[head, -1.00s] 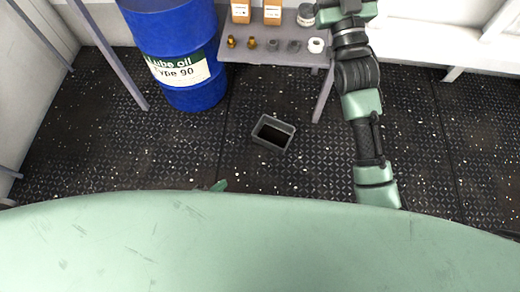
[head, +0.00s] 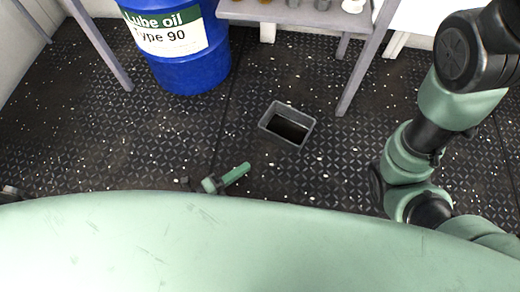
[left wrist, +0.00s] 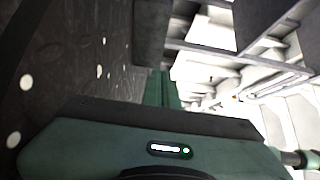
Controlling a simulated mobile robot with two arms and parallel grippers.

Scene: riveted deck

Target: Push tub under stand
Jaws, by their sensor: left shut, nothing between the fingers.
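The tub (head: 287,125) is a small grey open box with a dark inside, upright on the floor in the middle of the head view. The stand (head: 300,18) is a grey-purple table at the top, and the tub sits in front of it, left of its front right leg (head: 362,65). My left gripper (head: 243,169) is low over the floor, to the lower left of the tub and apart from it, shut and empty. In the left wrist view its green fingers (left wrist: 163,88) are together, with a dark grey shape beyond them that I cannot identify surely. My right gripper is out of view.
Small items rest on the stand's top. The dark studded floor around the tub is clear.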

